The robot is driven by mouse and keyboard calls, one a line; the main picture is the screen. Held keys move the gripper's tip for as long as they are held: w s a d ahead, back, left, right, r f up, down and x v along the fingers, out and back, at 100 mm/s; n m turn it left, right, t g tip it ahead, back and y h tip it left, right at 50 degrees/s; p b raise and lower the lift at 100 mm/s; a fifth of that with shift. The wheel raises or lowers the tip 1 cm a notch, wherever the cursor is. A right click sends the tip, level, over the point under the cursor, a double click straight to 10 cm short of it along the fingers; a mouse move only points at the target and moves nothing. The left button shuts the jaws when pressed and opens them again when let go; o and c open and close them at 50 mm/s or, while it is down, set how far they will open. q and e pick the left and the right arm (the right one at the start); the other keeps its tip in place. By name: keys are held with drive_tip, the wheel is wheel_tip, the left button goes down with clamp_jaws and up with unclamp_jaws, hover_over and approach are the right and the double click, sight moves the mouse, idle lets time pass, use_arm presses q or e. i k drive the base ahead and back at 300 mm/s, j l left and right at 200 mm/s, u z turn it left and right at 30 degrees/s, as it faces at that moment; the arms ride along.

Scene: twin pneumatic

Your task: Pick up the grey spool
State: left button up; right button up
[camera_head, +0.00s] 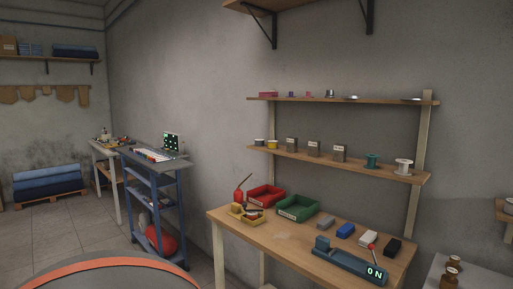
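Several small spools stand on the middle wall shelf (335,158) above the workbench. Near the right end are a green spool (371,161) and a larger pale, whitish-grey spool (403,167). I cannot tell for certain which of the two pale ones is the grey spool. Neither of my grippers is in view.
The workbench (285,238) below holds a red bin (265,195), a green bin (297,208), small blocks and a blue device (348,265) reading "ON". A top shelf (375,101) hangs above the spools. A blue cart (158,195) stands left, with open floor beyond.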

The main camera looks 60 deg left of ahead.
sight(258, 142)
drive_tip(key=u, duration=1.9)
drive_tip(key=z, duration=0.7)
drive_tip(key=j+z, duration=0.35)
drive_tip(key=i+j+z, duration=0.1)
drive_tip(key=z, duration=0.25)
drive_tip(key=j+z, duration=0.55)
drive_tip(key=j, duration=0.2)
drive_tip(key=k+j+z, duration=0.1)
drive_tip(key=j+z, duration=0.2)
drive_tip(key=j, duration=0.15)
drive_tip(key=k+j+z, duration=0.1)
drive_tip(key=j, duration=0.2)
drive_tip(key=k+j, duration=0.1)
drive_tip(key=j, duration=0.25)
drive_tip(key=k+j+z, duration=0.15)
drive_tip(key=j, duration=0.15)
drive_tip(key=k+j, duration=0.1)
drive_tip(key=j, duration=0.35)
drive_tip(key=k+j, duration=0.15)
drive_tip(key=j, duration=0.3)
